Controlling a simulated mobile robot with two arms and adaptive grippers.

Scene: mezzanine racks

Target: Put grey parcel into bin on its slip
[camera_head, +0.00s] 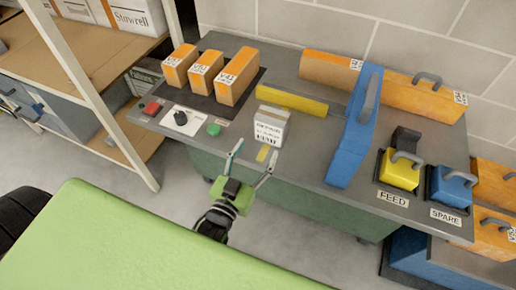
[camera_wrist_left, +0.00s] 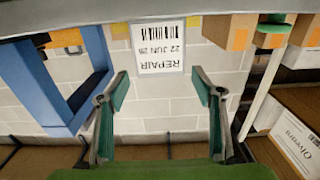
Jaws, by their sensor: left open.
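The grey parcel (camera_head: 270,126), a small box with a white printed slip, stands upright near the front edge of the grey worktop. In the left wrist view its slip (camera_wrist_left: 157,50) appears upside down and reads REPAIR, 22 JUN 28, above a barcode. My left gripper (camera_head: 256,152) is open and empty in front of the parcel, with its fingers pointing at it. The parcel shows ahead between the fingertips (camera_wrist_left: 161,85), apart from them. Three orange boxes, left (camera_head: 180,64), middle (camera_head: 206,70) and right (camera_head: 238,76), stand on a dark mat with white labels too small to read.
A yellow bar (camera_head: 292,101) lies behind the parcel. Controls with a green button (camera_head: 214,130) are at left. Yellow FEED (camera_head: 399,172) and blue SPARE (camera_head: 451,189) handled blocks are at right.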

